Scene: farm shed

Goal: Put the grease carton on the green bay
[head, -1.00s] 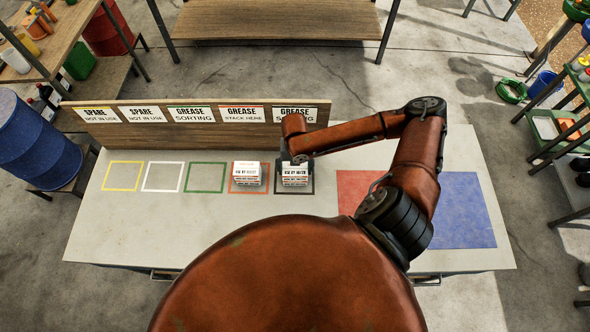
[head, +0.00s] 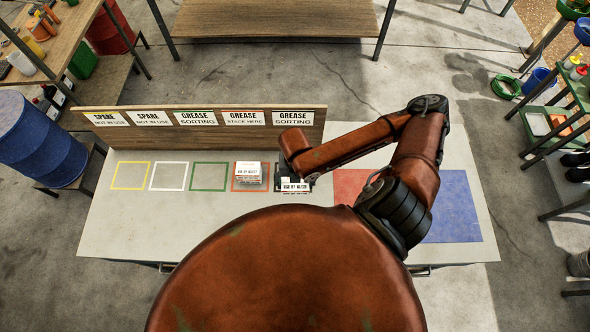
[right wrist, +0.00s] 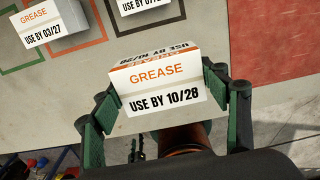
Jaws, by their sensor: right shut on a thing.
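My right gripper (right wrist: 172,112) is shut on a white and orange grease carton (right wrist: 165,85) marked USE BY 10/28. The carton also shows in the head view (head: 295,187), over the near side of the black-outlined bay (head: 308,184). The wrist view shows it close to the camera, above the table. The green-outlined bay (head: 208,177) is empty, to the left of the orange-outlined bay (head: 235,188). Another grease carton (right wrist: 50,25), marked USE BY 03/27, stands on the orange bay. A further carton (right wrist: 140,5), partly cut off, stands in the black bay. My left gripper is not in view.
Yellow (head: 130,188) and white (head: 168,188) bays at the left are empty. A wooden signboard (head: 210,132) stands behind the bays. Red (head: 350,185) and blue (head: 455,225) areas lie at the table's right. The table front left is clear.

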